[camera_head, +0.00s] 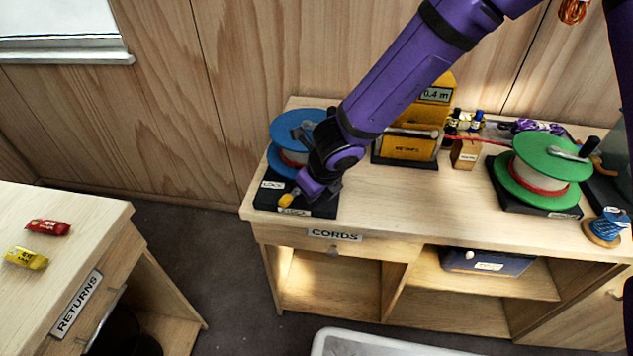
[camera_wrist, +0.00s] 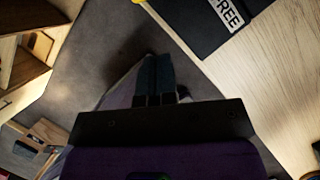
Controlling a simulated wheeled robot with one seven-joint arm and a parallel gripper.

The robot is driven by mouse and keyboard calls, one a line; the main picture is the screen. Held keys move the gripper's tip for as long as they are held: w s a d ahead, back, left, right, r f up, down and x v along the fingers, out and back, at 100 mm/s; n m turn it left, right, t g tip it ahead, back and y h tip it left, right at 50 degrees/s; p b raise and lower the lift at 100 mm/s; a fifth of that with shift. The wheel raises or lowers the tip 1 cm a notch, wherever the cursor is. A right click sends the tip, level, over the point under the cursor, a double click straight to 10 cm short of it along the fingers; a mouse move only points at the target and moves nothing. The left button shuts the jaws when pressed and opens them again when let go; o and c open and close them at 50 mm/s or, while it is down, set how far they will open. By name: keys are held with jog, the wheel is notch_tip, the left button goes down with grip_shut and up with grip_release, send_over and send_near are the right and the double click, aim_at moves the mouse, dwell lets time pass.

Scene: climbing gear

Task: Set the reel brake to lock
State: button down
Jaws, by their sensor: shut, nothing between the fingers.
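The blue reel (camera_head: 290,130) stands on a black base (camera_head: 325,210) at the left end of the bench. The base has a white LOCK label (camera_head: 272,185) on its left and a second label (camera_head: 294,211) at its front edge, which reads FREE in the wrist view (camera_wrist: 225,12). A yellow tip (camera_head: 287,200), seemingly of the brake lever, shows between the two labels. It just shows at the wrist view's top edge (camera_wrist: 138,2). My gripper (camera_head: 312,190) is shut and empty, low over the base beside the yellow tip. Whether they touch is hidden.
A green reel (camera_head: 540,160) on a black base stands at the right. A yellow meter box (camera_head: 407,145) and small bottles (camera_head: 465,120) stand at the back. The bench top (camera_head: 400,205) is clear in the middle. A RETURNS counter (camera_head: 90,215) stands at the left.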

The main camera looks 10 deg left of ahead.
jog(key=shift+v, duration=1.8)
